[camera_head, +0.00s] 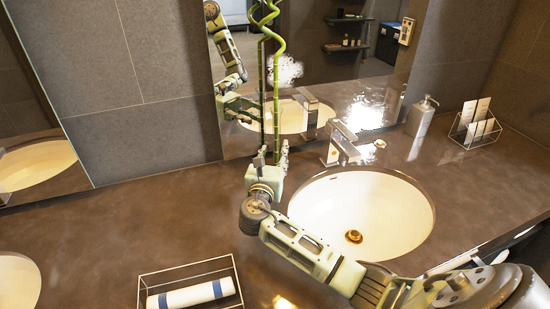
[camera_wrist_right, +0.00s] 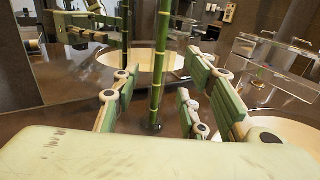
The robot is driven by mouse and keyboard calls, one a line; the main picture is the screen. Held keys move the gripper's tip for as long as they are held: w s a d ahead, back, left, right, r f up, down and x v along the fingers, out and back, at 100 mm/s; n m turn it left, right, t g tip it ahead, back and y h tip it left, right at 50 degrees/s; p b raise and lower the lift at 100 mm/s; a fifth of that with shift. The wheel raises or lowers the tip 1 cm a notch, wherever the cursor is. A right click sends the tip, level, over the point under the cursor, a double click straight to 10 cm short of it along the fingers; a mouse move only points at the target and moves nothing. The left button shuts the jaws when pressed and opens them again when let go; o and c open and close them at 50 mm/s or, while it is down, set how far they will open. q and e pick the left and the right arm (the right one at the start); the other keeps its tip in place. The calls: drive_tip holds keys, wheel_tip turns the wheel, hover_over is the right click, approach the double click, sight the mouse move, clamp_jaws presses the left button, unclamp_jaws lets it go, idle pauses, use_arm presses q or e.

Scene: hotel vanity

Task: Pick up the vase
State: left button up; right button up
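Tall green bamboo stalks (camera_head: 276,90) rise from behind my right gripper (camera_head: 268,165) at the back of the counter, near the mirror. The vase at their base is mostly hidden by the gripper in the head view. In the right wrist view, a bamboo stalk (camera_wrist_right: 160,65) stands upright between the spread fingers of my right gripper (camera_wrist_right: 160,95). A dark, glassy patch shows around the stalk's foot, but I cannot make out the vase's outline. The right fingers are open, with visible gaps to the stalk. My left gripper is not in view.
A sink (camera_head: 385,215) with a faucet (camera_head: 342,143) lies right of the gripper. A soap dispenser (camera_head: 421,116) and a wire card holder (camera_head: 475,131) stand at back right. A wire tray (camera_head: 151,285) with a rolled towel (camera_head: 190,294) is in front. The mirror (camera_head: 330,70) is close behind.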

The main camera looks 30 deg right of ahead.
sight(276, 149)
drive_tip(key=shift+w+d+f, duration=0.2)
drive_tip(key=shift+d, duration=0.05)
drive_tip(key=b+x, duration=0.4)
drive_tip(key=shift+a+f, duration=0.15)
drive_tip(key=shift+f, duration=0.25)
drive_tip(key=shift+w+d+r, duration=0.15)
drive_tip(key=shift+w+d, duration=0.2)
drive_tip(key=shift+w, duration=0.05)
drive_tip(key=shift+r, duration=0.1)
drive_tip(key=shift+c, duration=1.4)
drive_tip(key=c, duration=0.4)
clamp_jaws()
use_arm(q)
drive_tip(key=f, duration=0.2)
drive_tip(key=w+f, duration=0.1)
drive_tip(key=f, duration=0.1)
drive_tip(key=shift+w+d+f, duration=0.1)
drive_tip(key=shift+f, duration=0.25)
